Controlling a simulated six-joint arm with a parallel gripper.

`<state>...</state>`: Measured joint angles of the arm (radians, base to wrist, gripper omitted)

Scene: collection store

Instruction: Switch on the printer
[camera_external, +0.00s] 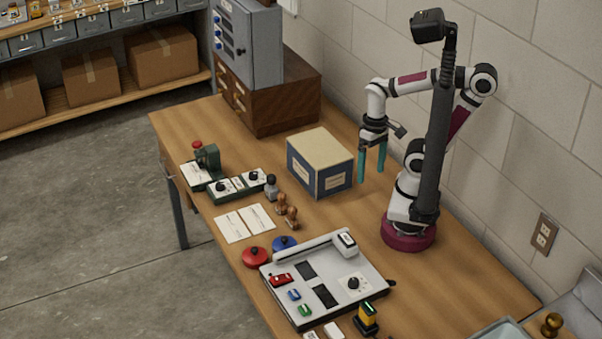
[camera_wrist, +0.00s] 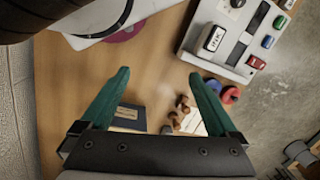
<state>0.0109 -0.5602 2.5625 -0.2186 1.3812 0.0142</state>
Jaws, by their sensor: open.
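A flat light-grey machine (camera_external: 330,307) lies at the front of the table, and I take it to be the printer. It has a bar along its back edge, a white block (camera_external: 346,241), dark panels and a round knob (camera_external: 353,283). A red switch (camera_external: 281,280), a blue one (camera_external: 294,295) and a green one (camera_external: 305,310) line its left side. In the wrist view the block reads "INK" (camera_wrist: 213,39) and the red switch (camera_wrist: 256,62) shows at the upper right. My gripper (camera_external: 371,174) is open and empty, pointing down just right of the blue box, apart from the machine.
A blue box with a cream lid (camera_external: 320,159) stands beside my gripper. A green device (camera_external: 208,158) and a wooden drawer cabinet (camera_external: 290,98) stand farther back.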

